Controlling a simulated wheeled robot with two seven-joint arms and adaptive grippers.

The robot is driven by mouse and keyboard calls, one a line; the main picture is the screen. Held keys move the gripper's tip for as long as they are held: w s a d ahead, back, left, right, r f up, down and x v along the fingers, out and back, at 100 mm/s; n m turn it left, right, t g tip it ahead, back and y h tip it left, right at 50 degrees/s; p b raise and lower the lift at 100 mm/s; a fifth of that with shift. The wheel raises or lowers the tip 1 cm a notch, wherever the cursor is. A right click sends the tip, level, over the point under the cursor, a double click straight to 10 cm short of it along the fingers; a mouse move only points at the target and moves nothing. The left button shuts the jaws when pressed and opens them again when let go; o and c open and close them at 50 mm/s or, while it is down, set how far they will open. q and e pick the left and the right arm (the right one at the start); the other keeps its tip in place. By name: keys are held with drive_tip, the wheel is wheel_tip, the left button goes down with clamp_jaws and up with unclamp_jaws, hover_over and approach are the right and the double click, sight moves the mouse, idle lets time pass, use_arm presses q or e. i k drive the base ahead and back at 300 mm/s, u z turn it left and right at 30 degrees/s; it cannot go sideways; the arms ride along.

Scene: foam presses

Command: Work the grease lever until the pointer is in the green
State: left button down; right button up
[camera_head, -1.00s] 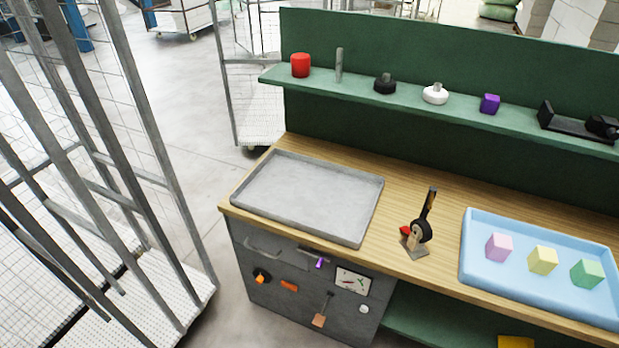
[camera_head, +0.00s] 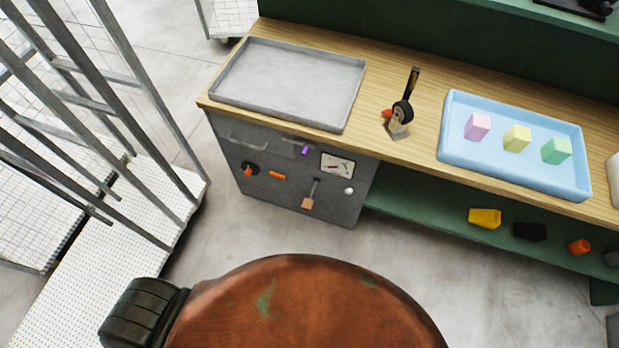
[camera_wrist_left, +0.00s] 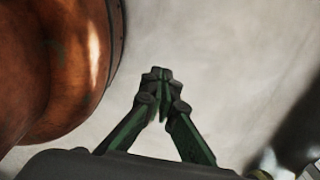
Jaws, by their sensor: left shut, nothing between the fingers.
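A white gauge (camera_head: 337,166) with red marks and a thin pointer is on the grey cabinet front in the head view. It is too small to tell where the pointer stands. Below it a lever (camera_head: 308,202) with a tan end hangs down on the same front. Another lever (camera_head: 402,109) with a black upright handle stands on a small base on the benchtop. My left gripper (camera_wrist_left: 160,76) shows in the left wrist view, shut and empty over bare floor, apart from both levers. My right gripper is in neither view.
A grey tray (camera_head: 356,95) and a blue tray (camera_head: 450,125) with coloured cubes are on the bench. The cabinet front also has knobs and a purple tab (camera_head: 305,151). A mesh cage trolley (camera_head: 185,200) stands at left. Floor before the cabinet is clear.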

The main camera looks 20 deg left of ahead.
sight(308, 204)
drive_tip(key=u, duration=1.9)
drive_tip(key=k, duration=1.1)
drive_tip(key=z, duration=1.3)
drive_tip(key=i, duration=0.5)
